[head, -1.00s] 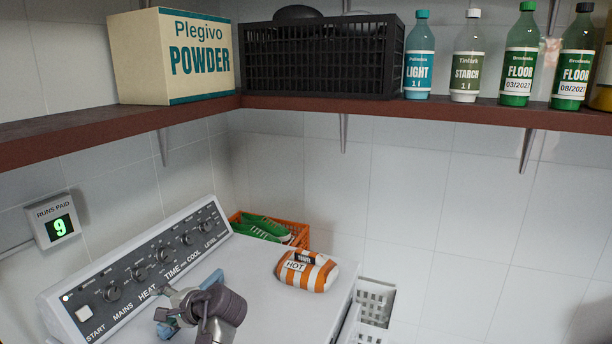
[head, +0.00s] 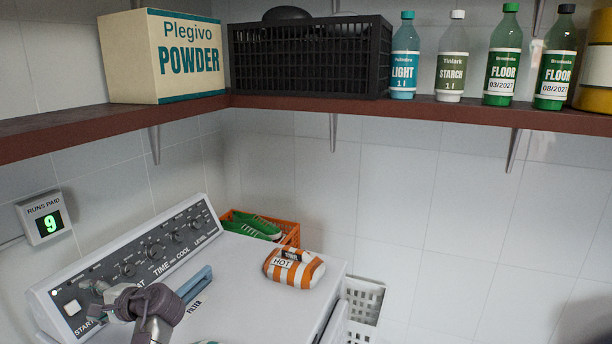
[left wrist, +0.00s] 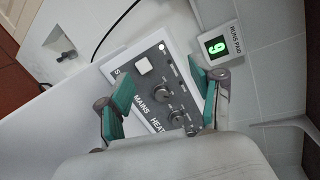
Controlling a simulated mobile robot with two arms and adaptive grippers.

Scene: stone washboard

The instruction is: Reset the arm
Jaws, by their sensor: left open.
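My left gripper (head: 104,297) is over the front-left end of the machine's control panel (head: 125,268), near the START button and the lower knobs. In the left wrist view my left gripper (left wrist: 163,98) is open, with its two green-padded fingers spread and nothing between them but the panel behind. The white button (left wrist: 143,65) and the MAINS and HEAT knobs show between and beyond the fingers. I cannot tell whether a finger touches the panel. My right gripper is in neither view.
A blue FILTER handle (head: 194,284) and an orange-striped HOT bag (head: 294,268) are on the machine top (head: 240,300). Green shoes (head: 255,226) sit in an orange crate behind. A shelf (head: 330,106) with bottles runs above.

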